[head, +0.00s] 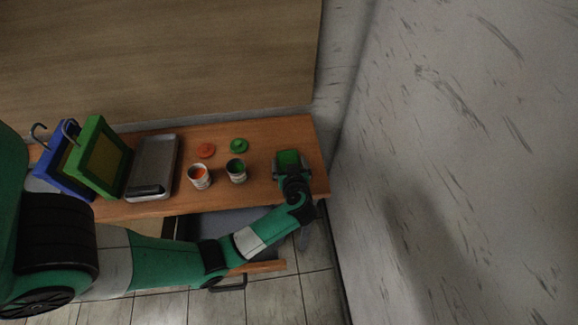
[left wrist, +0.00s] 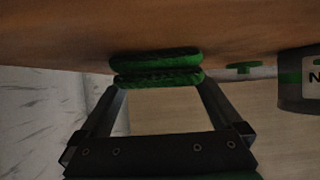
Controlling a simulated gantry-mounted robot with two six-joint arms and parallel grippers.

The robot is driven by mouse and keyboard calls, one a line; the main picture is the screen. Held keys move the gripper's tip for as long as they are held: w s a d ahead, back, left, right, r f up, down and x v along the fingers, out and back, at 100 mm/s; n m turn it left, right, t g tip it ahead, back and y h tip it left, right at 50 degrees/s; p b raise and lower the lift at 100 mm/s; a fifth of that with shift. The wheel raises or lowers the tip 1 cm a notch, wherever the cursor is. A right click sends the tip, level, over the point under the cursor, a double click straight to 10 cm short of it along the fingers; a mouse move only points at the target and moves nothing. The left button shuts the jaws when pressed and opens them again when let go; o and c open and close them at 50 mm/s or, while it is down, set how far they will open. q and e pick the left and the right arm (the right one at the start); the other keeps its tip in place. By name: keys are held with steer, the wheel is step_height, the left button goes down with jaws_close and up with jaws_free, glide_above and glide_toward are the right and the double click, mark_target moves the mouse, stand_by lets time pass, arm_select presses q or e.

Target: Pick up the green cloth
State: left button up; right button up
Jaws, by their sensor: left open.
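The green cloth (head: 289,158) lies near the right end of the wooden table. In the left wrist view it shows as a thick, folded green pad (left wrist: 155,66) against the wood. My left gripper (head: 291,171) is over the cloth, its fingers apart. In the left wrist view the open left gripper (left wrist: 161,84) has its fingertips at the two ends of the cloth; I cannot tell whether they touch it. My right gripper is not in view.
Left of the cloth on the table (head: 262,184) stand a green paint can (head: 236,176) and an orange paint can (head: 200,183). Their green lid (head: 238,145) and orange lid (head: 206,151) lie behind. A grey tray (head: 153,158) and green frame (head: 104,158) are farther left.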

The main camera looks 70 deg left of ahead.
mark_target(287, 155)
arm_select(q)
steer(key=c, duration=1.1)
steer(key=shift+r, duration=0.1)
steer(key=r+p, duration=0.2)
steer(key=r, duration=0.1)
steer(key=r+p, duration=0.1)
steer(key=shift+s+d+r+p, duration=0.1)
steer(key=shift+s+r+p, duration=0.2)
steer(key=shift+p, duration=0.1)
steer(key=s+d+r+p, duration=0.1)
steer(key=s+r+p, duration=0.1)
steer(key=s, duration=0.2)
steer(key=s+d+r+p, duration=0.1)
steer(key=s+r+p, duration=0.1)
steer(key=s+r, duration=0.1)
steer(key=s+d+r+p, duration=0.1)
steer(key=s+r+p, duration=0.1)
steer(key=s, duration=0.4)
steer(key=shift+d+r+p, duration=0.4)
steer(key=shift+r, duration=0.25)
steer(key=shift+w, duration=0.15)
